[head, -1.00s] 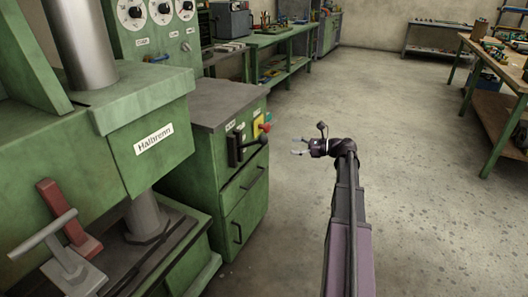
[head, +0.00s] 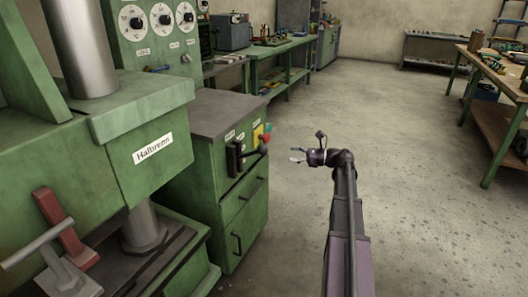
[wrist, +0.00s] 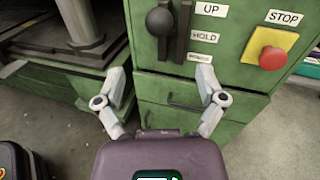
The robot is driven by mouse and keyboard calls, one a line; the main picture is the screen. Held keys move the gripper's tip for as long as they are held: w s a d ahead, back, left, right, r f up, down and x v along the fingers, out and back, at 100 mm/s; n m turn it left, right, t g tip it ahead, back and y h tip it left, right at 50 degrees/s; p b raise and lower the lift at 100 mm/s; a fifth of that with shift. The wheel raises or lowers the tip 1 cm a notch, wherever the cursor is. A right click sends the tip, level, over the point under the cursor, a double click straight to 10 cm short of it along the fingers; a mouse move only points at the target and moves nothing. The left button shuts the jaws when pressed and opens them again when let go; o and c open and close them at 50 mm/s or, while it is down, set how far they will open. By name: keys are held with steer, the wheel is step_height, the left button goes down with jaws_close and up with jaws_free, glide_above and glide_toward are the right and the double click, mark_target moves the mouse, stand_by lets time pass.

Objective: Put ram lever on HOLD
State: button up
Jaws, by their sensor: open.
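The ram lever (wrist: 159,21) is a dark bar with a round black knob, on the green cabinet front in the wrist view. Its slot plate (wrist: 181,30) stands just right of it. Labels UP (wrist: 210,9) and HOLD (wrist: 204,37) sit right of the plate, with a third label (wrist: 199,57) below, too small to read. The knob appears between UP and HOLD, but its exact setting is unclear because it sticks out toward the camera. My gripper (wrist: 160,85) is open and empty, below and apart from the knob. In the head view my gripper (head: 297,155) is right of the cabinet.
A red stop button (wrist: 272,58) on a yellow plate, under a STOP label (wrist: 283,18), is right of the lever. Drawer handles (head: 237,243) stick out below. The green press (head: 150,110) stands at left.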

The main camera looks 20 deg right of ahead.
mark_target(263, 151)
steer(key=x, duration=1.1)
steer(key=shift+a, duration=0.15)
